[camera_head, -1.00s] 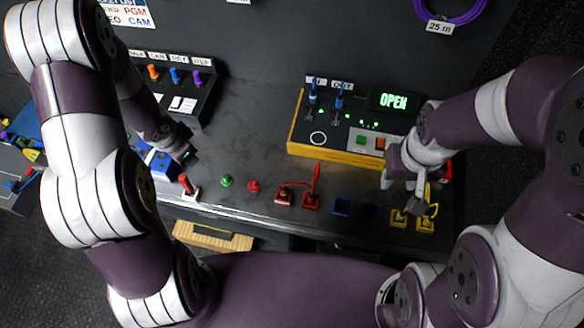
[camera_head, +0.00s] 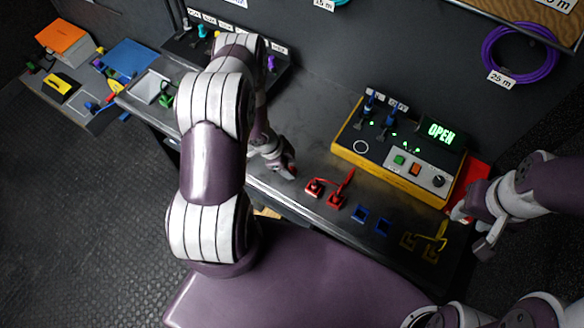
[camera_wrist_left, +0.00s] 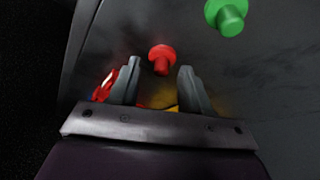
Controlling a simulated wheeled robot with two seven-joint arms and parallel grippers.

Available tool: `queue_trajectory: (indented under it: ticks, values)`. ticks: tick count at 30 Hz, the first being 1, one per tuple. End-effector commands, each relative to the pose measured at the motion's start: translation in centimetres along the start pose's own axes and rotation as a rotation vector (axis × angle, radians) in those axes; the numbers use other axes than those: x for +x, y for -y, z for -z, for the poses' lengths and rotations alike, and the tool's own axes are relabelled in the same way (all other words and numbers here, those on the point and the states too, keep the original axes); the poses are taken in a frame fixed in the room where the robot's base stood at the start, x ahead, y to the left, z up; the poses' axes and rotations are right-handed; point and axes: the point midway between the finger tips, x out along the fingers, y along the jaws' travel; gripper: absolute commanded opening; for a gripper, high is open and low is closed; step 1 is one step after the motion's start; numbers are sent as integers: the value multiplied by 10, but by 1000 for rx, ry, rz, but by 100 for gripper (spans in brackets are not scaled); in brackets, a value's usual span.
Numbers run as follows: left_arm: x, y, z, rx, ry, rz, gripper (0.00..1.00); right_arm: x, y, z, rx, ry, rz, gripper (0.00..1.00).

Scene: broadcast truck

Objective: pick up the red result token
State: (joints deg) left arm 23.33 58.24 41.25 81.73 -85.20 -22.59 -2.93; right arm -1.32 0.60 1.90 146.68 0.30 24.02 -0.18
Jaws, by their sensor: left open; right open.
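The red result token (camera_wrist_left: 161,58) shows in the left wrist view as a small round-headed peg on the dark worktop. It lies just ahead of the gap between the fingertips of my left gripper (camera_wrist_left: 160,80), which is open with nothing held. In the head view my left gripper (camera_head: 284,168) is low over the front part of the worktop, left of the red sockets; the token cannot be made out clearly there. A green token (camera_wrist_left: 228,17) stands up and right of the red one in the wrist view. My right gripper (camera_head: 478,230) is open and empty at the right end.
A yellow-edged console (camera_head: 390,178) with an "OPEN" display stands behind. Red sockets (camera_head: 325,193) with an upright red plug, blue sockets (camera_head: 371,219) and yellow sockets (camera_head: 421,246) line the front edge. A purple cable coil (camera_head: 520,52) hangs on the wall.

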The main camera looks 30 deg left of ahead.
Motion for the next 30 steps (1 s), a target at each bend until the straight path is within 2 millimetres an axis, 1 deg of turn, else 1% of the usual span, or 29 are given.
queue_trajectory:
  ticks: [3,8,9,11,12,13,24,28,30]
  values:
    - [7,0,0,2,0,0,47,-1,0,0,0,1,0,43]
    - [7,0,0,1,0,1,47,-1,0,0,0,1,0,43]
    - [7,0,0,1,0,1,34,-1,0,0,0,1,0,43]
    - [7,0,0,1,0,1,15,-1,0,0,0,1,0,43]
    - [7,0,0,1,0,1,2,-1,0,0,0,1,0,43]
    - [7,0,0,1,0,1,0,-1,0,0,0,1,0,43]
    - [6,1,0,1,1,2,0,0,0,0,0,1,0,43]
    - [-4,2,4,2,0,3,0,4,0,-1,0,1,0,43]
    - [-13,2,8,3,0,5,0,7,0,-1,0,1,0,43]
